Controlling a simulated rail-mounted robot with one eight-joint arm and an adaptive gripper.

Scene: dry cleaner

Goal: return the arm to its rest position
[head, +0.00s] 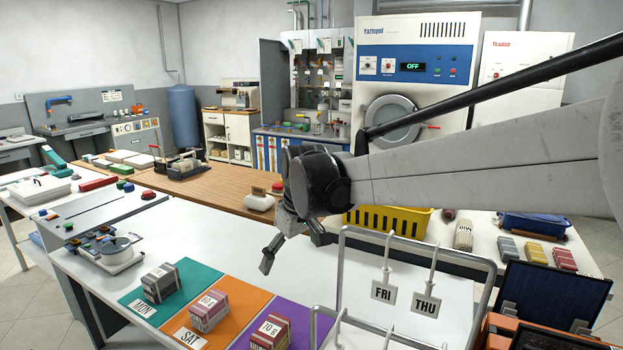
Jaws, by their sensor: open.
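My arm (470,180) reaches in from the right edge of the head view and crosses the middle of the picture. My gripper (292,250) hangs at its end with the fingers apart, pointing down. Nothing shows between the fingers. It is above the white table (190,240), behind the coloured mats and left of the metal rack. Whether the fingertips are clear of the table by much is hard to tell.
Bundles stand on the teal (190,275), orange (240,298) and purple (300,325) mats. A metal rack (415,245) holds tags FRI (383,292) and THU (426,304). A yellow crate (400,222) sits behind my arm. White table space left of the gripper is bare.

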